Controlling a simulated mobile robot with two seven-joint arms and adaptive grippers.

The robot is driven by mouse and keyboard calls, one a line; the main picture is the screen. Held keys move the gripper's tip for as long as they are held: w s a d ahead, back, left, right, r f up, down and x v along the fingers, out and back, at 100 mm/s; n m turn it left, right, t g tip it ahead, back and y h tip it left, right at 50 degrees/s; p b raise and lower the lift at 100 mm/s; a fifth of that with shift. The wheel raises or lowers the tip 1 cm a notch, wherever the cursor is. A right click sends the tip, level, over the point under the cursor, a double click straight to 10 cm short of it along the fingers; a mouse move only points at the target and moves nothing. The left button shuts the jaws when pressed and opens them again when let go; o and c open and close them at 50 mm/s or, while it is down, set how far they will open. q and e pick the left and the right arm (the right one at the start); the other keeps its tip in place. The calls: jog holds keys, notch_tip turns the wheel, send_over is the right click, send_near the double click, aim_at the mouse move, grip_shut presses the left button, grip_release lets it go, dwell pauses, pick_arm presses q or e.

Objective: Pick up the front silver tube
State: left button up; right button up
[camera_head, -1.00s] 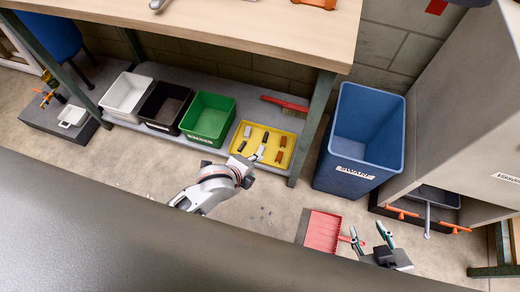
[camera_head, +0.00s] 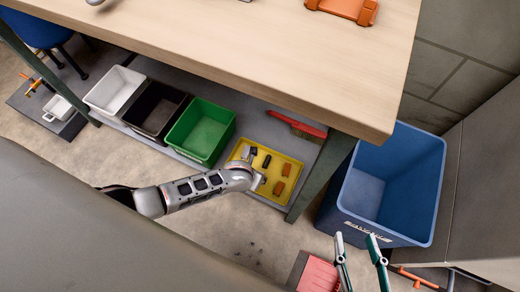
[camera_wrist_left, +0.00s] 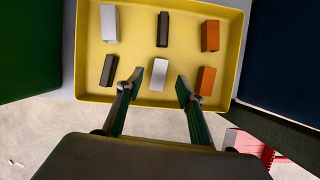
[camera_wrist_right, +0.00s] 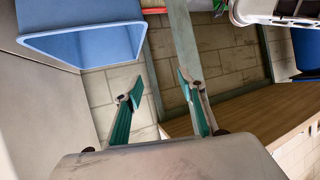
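The front silver tube (camera_wrist_left: 159,74) lies in the near row of the yellow tray (camera_wrist_left: 185,48). My left gripper (camera_wrist_left: 156,84) is open, with one fingertip on each side of this tube and gaps visible at both sides. I cannot tell how far the fingertips are above the tray. In the head view my left arm reaches over the tray's near edge and hides part of its contents. A second silver tube (camera_wrist_left: 109,23) lies in the far row at left. My right gripper (camera_head: 356,238) is open and empty, near the blue bin; it also shows in the right wrist view (camera_wrist_right: 158,88).
Dark tubes (camera_wrist_left: 163,29) and orange tubes (camera_wrist_left: 210,35) share the tray. A green bin (camera_head: 200,130) stands left of it. A table leg (camera_head: 322,178) and a blue bin (camera_head: 390,185) stand to the right. The tabletop (camera_head: 270,60) overhangs behind.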

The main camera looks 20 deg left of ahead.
pick_arm(q)
notch_tip(320, 180, down, 4)
jog(key=shift+f+b, duration=0.15)
jog(key=shift+b, duration=1)
jog(key=shift+w+f, duration=0.25)
jog(key=shift+w, duration=0.25)
jog(key=shift+w+r, duration=0.25)
pick_arm(e)
jog(key=a+m, duration=0.2)
jog(key=a, duration=0.1)
jog(key=shift+s+a+f+m+y, duration=0.2)
jog(key=shift+s+a+m+y, duration=0.15)
jog(key=shift+s+m+y, duration=0.05)
pick_arm(q)
jog(key=c, duration=1.1)
